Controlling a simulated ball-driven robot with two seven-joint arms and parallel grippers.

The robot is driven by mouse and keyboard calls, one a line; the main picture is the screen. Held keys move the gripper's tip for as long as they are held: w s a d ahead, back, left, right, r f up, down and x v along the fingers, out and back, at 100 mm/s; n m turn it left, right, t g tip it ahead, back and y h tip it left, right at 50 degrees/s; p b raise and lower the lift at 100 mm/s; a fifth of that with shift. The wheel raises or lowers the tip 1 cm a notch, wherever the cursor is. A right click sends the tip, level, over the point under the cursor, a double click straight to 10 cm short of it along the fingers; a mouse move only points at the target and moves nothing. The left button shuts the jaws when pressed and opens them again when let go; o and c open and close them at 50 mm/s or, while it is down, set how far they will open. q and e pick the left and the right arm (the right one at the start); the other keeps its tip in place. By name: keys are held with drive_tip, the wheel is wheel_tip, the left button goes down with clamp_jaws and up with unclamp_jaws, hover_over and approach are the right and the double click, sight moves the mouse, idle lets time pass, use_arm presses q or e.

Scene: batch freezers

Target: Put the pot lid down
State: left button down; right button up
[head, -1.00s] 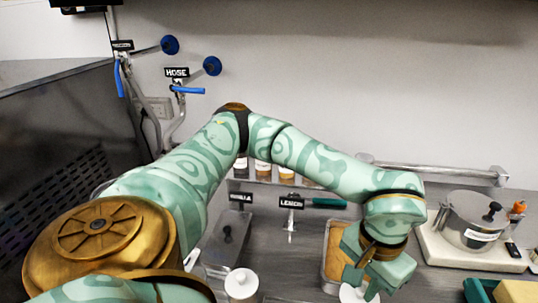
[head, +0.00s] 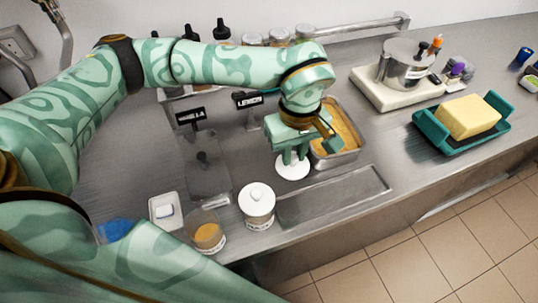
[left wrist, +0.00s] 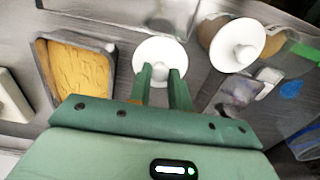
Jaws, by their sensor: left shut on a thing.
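The pot lid (head: 292,168) is a round white disc with a knob. My left gripper (head: 291,153) points down and is shut on the knob. In the left wrist view the lid (left wrist: 150,52) lies beyond the fingertips of my left gripper (left wrist: 161,76), which pinch its knob. The lid is over the steel counter, just left of the tray of yellow food. I cannot tell whether it touches the counter. My right gripper is not in view.
A steel tray of yellow food (head: 352,154) is close on the right. A shallow recessed panel (head: 335,193) lies in front. A teal tray with a yellow block (head: 447,143) is farther right.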

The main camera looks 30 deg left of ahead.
use_arm(q)
drive_tip(key=w+a+f, duration=0.1)
drive_tip(key=a+f, duration=0.1)
drive_tip(key=w+a+f, duration=0.1)
drive_tip(key=a+f, duration=0.1)
drive_tip(key=w+a+f+b, duration=0.1)
drive_tip(key=w+a+f, duration=0.1)
drive_tip(key=a, duration=0.1)
drive_tip(key=shift+a+f, duration=0.1)
drive_tip(key=shift+f, duration=0.3)
drive_tip(key=f, duration=0.3)
drive_tip(key=shift+w+a+f+b, duration=0.1)
drive_tip(key=shift+a+f+b, duration=0.15)
drive_tip(key=shift+a+b, duration=0.15)
drive_tip(key=shift+w+f, duration=0.1)
drive_tip(key=shift+f, duration=0.15)
drive_tip(key=shift+f, duration=0.1)
drive_tip(key=c, duration=1.3)
unclamp_jaws()
